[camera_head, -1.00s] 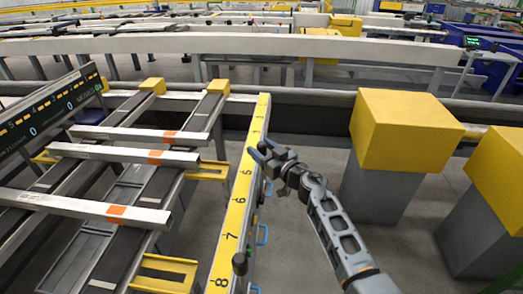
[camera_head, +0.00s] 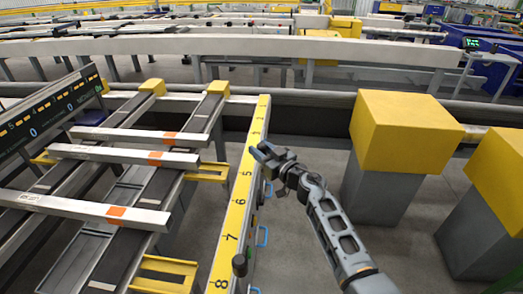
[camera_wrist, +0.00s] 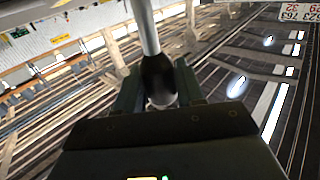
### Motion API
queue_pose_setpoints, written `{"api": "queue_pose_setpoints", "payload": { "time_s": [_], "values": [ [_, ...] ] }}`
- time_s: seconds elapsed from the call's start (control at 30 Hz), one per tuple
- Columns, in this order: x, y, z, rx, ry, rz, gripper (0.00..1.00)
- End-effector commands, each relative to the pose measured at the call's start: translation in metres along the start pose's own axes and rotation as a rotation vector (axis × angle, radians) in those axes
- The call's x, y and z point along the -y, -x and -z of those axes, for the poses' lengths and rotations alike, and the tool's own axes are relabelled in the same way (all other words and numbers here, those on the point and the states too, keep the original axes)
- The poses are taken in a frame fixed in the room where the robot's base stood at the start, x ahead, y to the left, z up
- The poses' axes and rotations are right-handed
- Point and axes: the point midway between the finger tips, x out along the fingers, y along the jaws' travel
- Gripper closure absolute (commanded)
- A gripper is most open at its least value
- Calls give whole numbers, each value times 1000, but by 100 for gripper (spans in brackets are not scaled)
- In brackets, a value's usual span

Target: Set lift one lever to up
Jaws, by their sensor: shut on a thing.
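My gripper (camera_head: 262,151) is at the yellow numbered rail (camera_head: 238,208) in the head view, near the mark 5. In the wrist view my gripper (camera_wrist: 158,95) is shut on the black knob (camera_wrist: 158,76) of a lever with a pale metal rod (camera_wrist: 146,25). The knob sits between the two fingers. In the head view my gripper hides this lever, so its angle cannot be told there. Another lever with a black knob (camera_head: 239,262) stands upright near the mark 8. No label showing which lever is lift one can be read.
Blue handles (camera_head: 262,237) stick out from the rail's right side. Yellow-topped grey blocks (camera_head: 405,130) stand to the right of my arm. Metal beams with orange marks (camera_head: 125,155) lie across the dark runout tracks to the left. Open floor lies between the rail and the blocks.

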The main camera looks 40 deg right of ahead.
Motion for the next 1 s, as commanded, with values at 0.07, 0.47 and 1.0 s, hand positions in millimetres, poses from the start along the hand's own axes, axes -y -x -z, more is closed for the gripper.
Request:
{"api": "queue_pose_setpoints", "payload": {
  "time_s": [0.07,0.47,1.0],
  "values": [
    [0,0,0,0,0,0,100],
    [-12,12,-5,-46,-49,-3,100],
    [-84,84,-41,-363,-364,-7,100]
  ]
}}
